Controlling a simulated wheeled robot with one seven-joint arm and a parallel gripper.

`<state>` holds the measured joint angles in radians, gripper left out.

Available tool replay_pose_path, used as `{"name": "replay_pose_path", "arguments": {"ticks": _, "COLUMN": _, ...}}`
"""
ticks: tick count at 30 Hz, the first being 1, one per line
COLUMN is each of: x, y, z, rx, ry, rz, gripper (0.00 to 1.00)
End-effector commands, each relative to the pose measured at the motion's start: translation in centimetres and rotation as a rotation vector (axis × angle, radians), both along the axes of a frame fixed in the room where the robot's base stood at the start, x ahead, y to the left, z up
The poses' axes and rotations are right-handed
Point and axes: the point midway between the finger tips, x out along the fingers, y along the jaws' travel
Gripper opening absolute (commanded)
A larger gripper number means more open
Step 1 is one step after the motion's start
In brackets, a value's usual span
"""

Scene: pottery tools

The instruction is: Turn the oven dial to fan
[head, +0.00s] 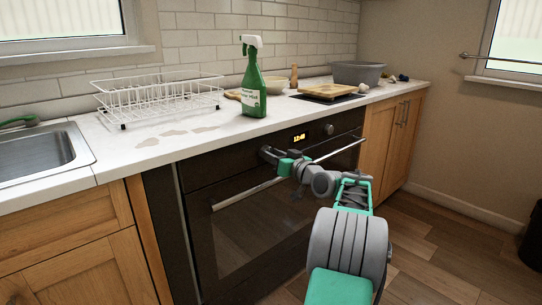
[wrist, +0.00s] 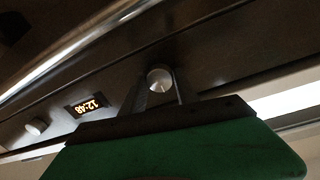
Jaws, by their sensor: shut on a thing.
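The oven (head: 235,245) is a black built-in unit under the counter, with a bar handle across its door. My gripper (head: 266,155) is at the control strip, left of the lit clock (head: 299,138). In the wrist view my gripper (wrist: 162,88) is shut on a round silver dial (wrist: 159,78), with a finger on each side of it. The head view hides this dial behind my gripper. A second dial (head: 328,130) is on the strip right of the clock; it also shows in the wrist view (wrist: 36,127). I cannot read any dial markings.
The oven handle (head: 230,198) runs just below my gripper and arm. On the counter stand a green spray bottle (head: 253,85), a white dish rack (head: 160,98), a wooden board (head: 329,91) and a grey basin (head: 358,73).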

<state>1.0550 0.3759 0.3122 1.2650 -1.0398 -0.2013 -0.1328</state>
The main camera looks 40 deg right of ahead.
Motion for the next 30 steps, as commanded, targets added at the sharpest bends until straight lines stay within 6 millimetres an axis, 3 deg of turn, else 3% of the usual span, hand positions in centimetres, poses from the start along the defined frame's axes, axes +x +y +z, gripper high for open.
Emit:
{"name": "replay_pose_path", "arguments": {"ticks": 14, "x": 0.12, "y": -0.03, "z": 0.49, "rx": 0.15, "ry": 0.005, "rz": 0.009, "gripper": 0.0}}
{"name": "replay_pose_path", "arguments": {"ticks": 30, "x": 0.09, "y": -0.16, "z": 0.77, "rx": 0.64, "ry": 0.018, "rz": 0.006, "gripper": 0.0}}
